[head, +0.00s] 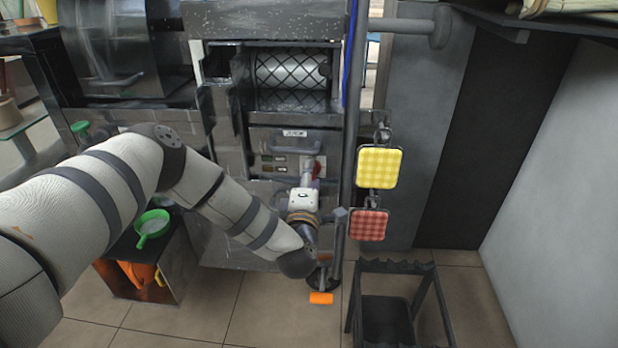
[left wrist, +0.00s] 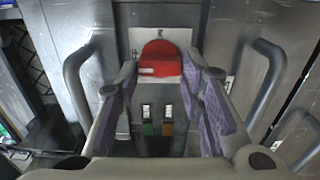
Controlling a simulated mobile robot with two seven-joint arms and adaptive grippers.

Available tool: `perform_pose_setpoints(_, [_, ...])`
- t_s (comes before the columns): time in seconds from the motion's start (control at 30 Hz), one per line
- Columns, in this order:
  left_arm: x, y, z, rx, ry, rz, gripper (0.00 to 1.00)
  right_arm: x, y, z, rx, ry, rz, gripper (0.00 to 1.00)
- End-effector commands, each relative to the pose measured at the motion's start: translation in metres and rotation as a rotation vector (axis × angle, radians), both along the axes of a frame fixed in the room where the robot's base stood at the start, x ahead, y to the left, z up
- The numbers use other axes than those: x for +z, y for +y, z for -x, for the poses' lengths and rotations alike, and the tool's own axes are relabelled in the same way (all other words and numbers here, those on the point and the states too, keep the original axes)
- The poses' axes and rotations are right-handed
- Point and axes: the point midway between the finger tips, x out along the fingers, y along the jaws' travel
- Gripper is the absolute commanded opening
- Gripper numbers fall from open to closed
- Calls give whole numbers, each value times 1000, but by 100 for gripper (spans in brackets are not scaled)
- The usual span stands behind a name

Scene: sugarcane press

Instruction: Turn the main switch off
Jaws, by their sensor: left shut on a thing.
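The main switch is a red rotary knob (left wrist: 160,58) on a pale plate on the machine's metal front, seen between the fingers in the left wrist view. In the head view a small part of the red knob (head: 317,170) shows beside my gripper. My left gripper (left wrist: 161,72) reaches up to the panel with its purple-padded fingers on either side of the knob, shut on it. In the head view the left gripper (head: 308,178) hides most of the knob. My right gripper is in neither view.
A green button (left wrist: 148,128) and an orange button (left wrist: 167,128) sit by the knob. Grey handles (left wrist: 82,85) (left wrist: 262,85) flank it. A dark bin (head: 386,322) stands front right.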

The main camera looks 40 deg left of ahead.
Motion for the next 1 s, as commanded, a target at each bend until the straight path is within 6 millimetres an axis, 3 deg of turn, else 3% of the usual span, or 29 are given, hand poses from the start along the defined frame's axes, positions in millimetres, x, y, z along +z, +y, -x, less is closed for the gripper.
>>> perform_pose_setpoints(0.2, [-1, -2, 0, -6, 1, 4, 7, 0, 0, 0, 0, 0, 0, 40])
perform_pose_setpoints(0.23, [-1, -2, 0, -6, 1, 4, 37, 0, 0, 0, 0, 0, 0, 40])
perform_pose_setpoints(0.3, [0, -2, 0, -5, 1, 3, 53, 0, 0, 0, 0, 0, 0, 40])
perform_pose_setpoints(0.33, [0, -2, 0, -5, 1, 3, 55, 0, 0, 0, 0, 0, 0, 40])
perform_pose_setpoints(0.67, [0, -4, 4, -2, 1, 1, 55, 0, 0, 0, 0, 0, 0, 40])
perform_pose_setpoints(1.0, [-1, -50, 78, -7, 5, 3, 55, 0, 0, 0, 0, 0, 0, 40])
